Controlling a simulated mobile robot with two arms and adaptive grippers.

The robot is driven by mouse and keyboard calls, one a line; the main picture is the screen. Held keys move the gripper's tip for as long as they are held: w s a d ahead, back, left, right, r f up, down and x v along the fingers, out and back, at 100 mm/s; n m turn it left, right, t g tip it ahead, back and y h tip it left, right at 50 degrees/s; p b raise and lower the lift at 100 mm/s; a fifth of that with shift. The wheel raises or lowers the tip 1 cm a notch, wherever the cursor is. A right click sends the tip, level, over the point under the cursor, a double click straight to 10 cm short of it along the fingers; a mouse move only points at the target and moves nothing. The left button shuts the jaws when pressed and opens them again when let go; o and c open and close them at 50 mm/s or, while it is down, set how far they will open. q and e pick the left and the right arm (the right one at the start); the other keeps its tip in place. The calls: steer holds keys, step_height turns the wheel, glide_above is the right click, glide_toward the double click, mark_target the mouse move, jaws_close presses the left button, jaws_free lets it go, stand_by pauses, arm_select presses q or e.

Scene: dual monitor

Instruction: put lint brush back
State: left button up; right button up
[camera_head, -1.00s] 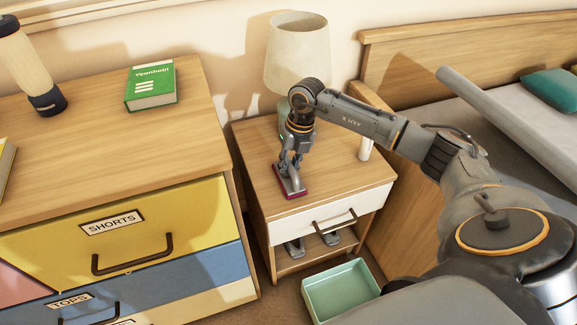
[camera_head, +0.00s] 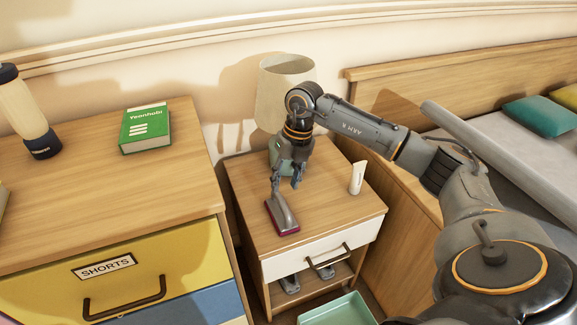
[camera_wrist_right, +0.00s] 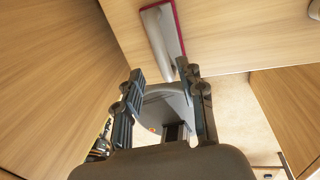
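The lint brush (camera_head: 283,216), grey with a dark red edge, lies on top of the nightstand (camera_head: 335,207) near its front left. It also shows in the right wrist view (camera_wrist_right: 163,40), just beyond the fingertips. My right gripper (camera_head: 286,186) is open and empty, above and slightly behind the brush. In the right wrist view its two fingers (camera_wrist_right: 161,78) are spread apart with nothing between them. My left gripper is not in view.
A lamp (camera_head: 283,88) stands behind my right gripper, and a white tube (camera_head: 357,178) stands to its right. A dresser (camera_head: 100,200) with a green book (camera_head: 145,130) is at left. A green bin (camera_head: 337,312) sits in front of the nightstand.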

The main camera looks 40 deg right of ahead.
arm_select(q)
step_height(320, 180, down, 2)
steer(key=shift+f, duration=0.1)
arm_select(e)
steer(key=r, duration=0.3)
steer(key=shift+d+r, duration=0.35)
